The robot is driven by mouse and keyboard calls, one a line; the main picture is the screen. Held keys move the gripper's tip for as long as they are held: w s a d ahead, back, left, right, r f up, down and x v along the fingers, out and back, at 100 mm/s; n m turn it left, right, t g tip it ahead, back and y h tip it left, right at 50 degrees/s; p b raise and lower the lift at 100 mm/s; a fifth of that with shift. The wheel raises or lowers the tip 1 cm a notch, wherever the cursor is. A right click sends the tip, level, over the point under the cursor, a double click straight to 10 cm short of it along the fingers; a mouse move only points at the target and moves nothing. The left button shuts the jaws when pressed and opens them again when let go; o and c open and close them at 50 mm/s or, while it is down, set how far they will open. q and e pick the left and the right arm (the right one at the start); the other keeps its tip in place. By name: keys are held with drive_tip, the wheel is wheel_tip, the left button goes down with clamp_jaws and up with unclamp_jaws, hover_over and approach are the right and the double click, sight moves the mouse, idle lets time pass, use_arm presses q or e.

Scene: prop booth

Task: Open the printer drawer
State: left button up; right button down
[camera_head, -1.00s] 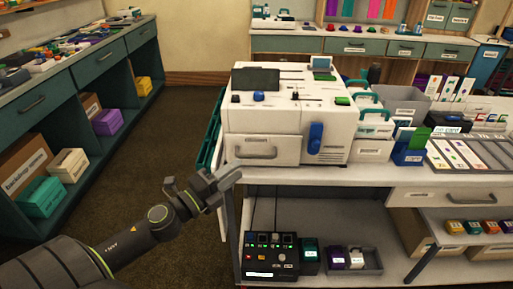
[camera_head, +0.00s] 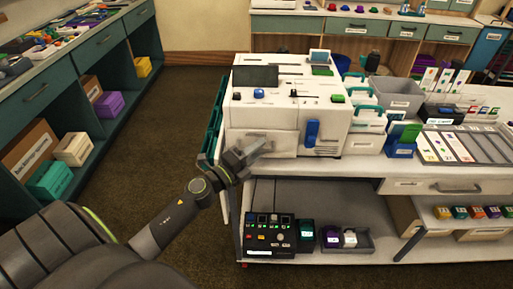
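The printer (camera_head: 325,92) is a white boxy machine on the cart top in the middle of the head view. Its drawer (camera_head: 283,143) is in the lower left of the front face and looks shut. My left gripper (camera_head: 252,151) is in front of the drawer and hides much of its handle. The fingers look parted, with nothing visible between them. I cannot tell whether they touch the handle. My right gripper is not in view.
A blue lever (camera_head: 312,133) sits right of the drawer. The cart's lower shelf holds a black control box (camera_head: 268,236) and small bins. White holders (camera_head: 366,130) and a card tray (camera_head: 468,147) stand at right. Open floor lies to the left.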

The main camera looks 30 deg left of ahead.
use_arm(q)
clamp_jaws()
drive_tip(key=shift+s, duration=0.1)
drive_tip(key=s+d+p, duration=0.2)
drive_tip(key=s+d, duration=0.5)
drive_tip(key=s, duration=0.5)
drive_tip(key=shift+d+p, duration=0.25)
drive_tip(key=shift+p, duration=0.1)
unclamp_jaws()
